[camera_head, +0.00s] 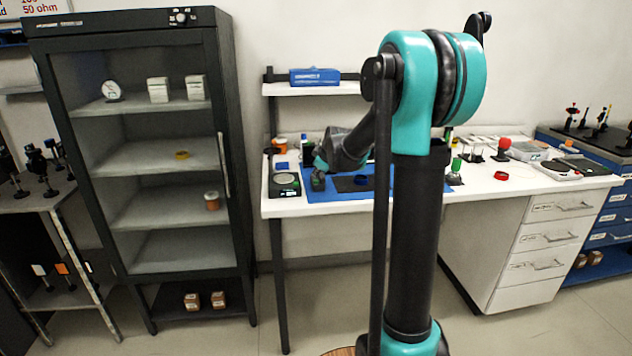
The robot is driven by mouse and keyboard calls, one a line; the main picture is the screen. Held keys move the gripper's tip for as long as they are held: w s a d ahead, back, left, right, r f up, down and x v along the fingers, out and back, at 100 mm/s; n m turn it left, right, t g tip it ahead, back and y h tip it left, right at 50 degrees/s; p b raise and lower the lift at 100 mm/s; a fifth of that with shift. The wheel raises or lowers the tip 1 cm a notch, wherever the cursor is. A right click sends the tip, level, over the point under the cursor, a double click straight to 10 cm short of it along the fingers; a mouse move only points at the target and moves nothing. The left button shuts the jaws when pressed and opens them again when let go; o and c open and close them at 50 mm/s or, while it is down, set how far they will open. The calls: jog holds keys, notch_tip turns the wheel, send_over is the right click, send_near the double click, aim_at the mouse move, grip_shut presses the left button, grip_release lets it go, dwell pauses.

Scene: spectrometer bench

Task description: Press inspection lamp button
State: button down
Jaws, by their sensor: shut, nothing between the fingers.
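I cannot clearly pick out the inspection lamp or its button in the head view. A red rounded knob (504,143) stands on the right part of the white bench (540,184), and a small green-topped item (456,165) stands just right of my column. I cannot tell whether either is the button. My arm reaches down to the left part of the bench. My gripper (318,182) is small and dark there, low over the left end of the blue mat (350,196). It is shut and empty. Whether it touches anything is unclear. My column hides the middle of the bench.
A black device with a round greenish face (285,185) lies left of the mat. A blue box (315,76) sits on the shelf above.

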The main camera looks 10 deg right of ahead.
aim_at(317, 181)
jog(key=shift+r, duration=2.85)
